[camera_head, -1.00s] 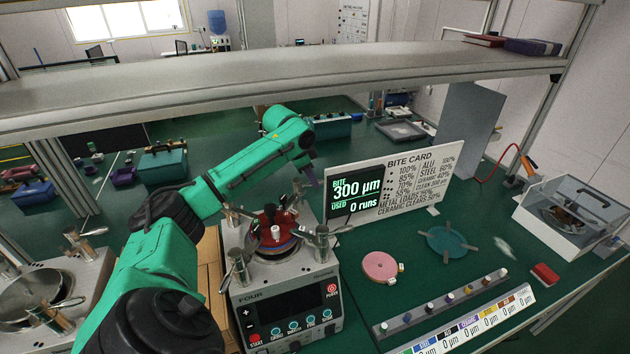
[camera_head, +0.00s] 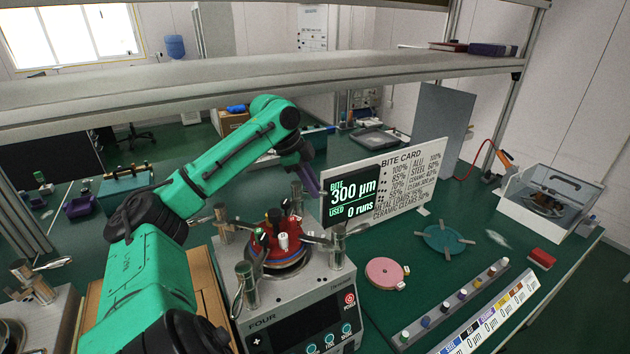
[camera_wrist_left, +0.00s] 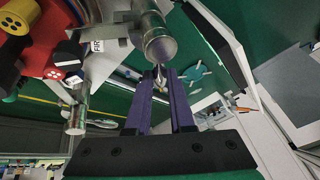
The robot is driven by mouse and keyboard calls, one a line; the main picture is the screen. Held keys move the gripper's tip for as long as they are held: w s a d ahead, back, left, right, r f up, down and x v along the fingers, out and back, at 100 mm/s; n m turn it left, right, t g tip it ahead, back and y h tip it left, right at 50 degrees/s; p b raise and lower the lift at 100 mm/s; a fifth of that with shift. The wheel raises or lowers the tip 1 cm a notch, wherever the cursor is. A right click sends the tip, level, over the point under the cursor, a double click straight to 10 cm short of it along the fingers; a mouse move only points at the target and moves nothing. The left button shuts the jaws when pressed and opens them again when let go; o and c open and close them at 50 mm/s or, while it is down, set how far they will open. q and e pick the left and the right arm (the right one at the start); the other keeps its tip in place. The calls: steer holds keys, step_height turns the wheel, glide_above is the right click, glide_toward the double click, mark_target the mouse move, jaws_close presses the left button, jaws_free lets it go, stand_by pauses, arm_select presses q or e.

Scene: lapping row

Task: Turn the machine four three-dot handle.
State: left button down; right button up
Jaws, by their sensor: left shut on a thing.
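Machine four (camera_head: 263,321), a grey lapping unit, stands at the lower middle of the head view with several metal posts and lever handles on top. My left gripper (camera_head: 319,190), with purple fingers, reaches over to the machine's far right side. In the left wrist view its fingers (camera_wrist_left: 163,78) are shut on the tip of a metal lever, below a round steel post (camera_wrist_left: 158,43). I cannot read dots on this handle. A red carrier (camera_head: 275,244) with white and dark pieces sits on the machine's plate. My right gripper is out of view.
The bite card board (camera_head: 405,190) stands close to the right of my left gripper. A pink disc (camera_head: 384,273), a teal disc (camera_head: 448,240) and a clear box (camera_head: 550,200) are farther right. A shelf (camera_head: 240,90) runs above the arm.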

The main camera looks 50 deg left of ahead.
arm_select(q)
steer(key=shift+s+d+m+g+h+p, duration=0.2)
steer(key=shift+s+m+g+h+p, duration=0.15)
steer(key=shift+m+p, duration=0.55)
steer(key=shift+s+d+m+g+h+p, duration=0.2)
steer(key=shift+s+m+h+p, duration=0.25)
steer(key=shift+m, duration=0.85)
steer(key=shift+f, duration=0.1)
steer(key=c, duration=0.8)
jaws_free()
steer(key=shift+w+a, duration=0.1)
